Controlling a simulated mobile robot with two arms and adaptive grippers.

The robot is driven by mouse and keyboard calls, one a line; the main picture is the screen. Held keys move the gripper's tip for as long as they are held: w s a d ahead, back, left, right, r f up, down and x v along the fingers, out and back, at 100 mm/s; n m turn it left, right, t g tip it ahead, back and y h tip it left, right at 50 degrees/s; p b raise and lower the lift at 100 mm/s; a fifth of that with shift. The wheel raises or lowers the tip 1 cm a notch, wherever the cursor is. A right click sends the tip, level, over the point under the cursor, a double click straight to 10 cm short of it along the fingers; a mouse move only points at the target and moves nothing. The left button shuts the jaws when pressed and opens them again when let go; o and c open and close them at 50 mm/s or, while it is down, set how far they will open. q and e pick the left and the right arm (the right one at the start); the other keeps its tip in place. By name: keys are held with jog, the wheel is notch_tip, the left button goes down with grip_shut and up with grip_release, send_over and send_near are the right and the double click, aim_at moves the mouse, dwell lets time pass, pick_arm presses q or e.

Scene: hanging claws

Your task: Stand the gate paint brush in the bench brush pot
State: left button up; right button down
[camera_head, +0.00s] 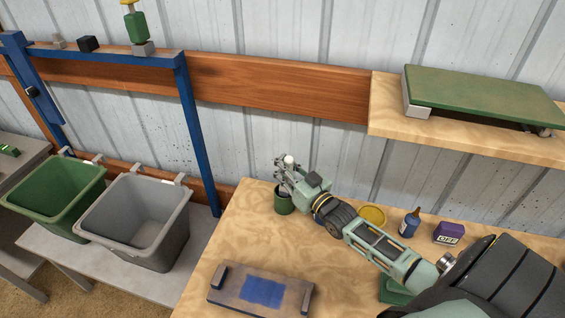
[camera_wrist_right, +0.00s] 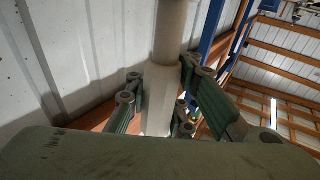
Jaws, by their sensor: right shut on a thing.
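My right gripper (camera_head: 286,181) is at the back left of the wooden bench, shut on the paint brush. The brush's pale, round handle (camera_wrist_right: 172,40) runs between the fingers in the right wrist view, roughly upright. Its rounded top (camera_head: 289,160) shows above the fingers in the head view. The dark green brush pot (camera_head: 284,206) stands on the bench directly below the gripper. The brush's lower part appears to reach the pot's mouth, but the fingers hide much of it, so I cannot tell how deep it is. My left gripper is out of view.
A board with a blue patch (camera_head: 262,292) lies at the bench front. A yellow round dish (camera_head: 373,215), blue bottle (camera_head: 409,223) and purple box (camera_head: 448,233) stand right of the pot. A blue gate frame (camera_head: 196,130), grey bin (camera_head: 140,218) and green bin (camera_head: 58,198) are left.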

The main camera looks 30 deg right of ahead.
aim_at(288, 179)
jog(key=shift+f+b, duration=1.8)
jog(key=shift+f, duration=0.65)
jog(key=c, duration=1.5)
grip_release()
jog(key=shift+o, duration=0.2)
jog(key=shift+o, duration=1.2)
jog(key=shift+s+d+r+p, duration=0.1)
jog(key=shift+s+r+p, duration=0.1)
jog(key=shift+s+p, duration=0.45)
jog(key=shift+s+r+p, duration=0.15)
jog(key=shift+s+p, duration=0.3)
jog(key=shift+s, duration=0.3)
jog(key=shift+s+d+r+p, duration=0.15)
jog(key=shift+s+p, duration=0.6)
jog(key=shift+s, duration=0.55)
jog(key=shift+s+d+r+p, duration=0.15)
jog(key=shift+s+p, duration=0.55)
jog(key=shift+s, duration=0.6)
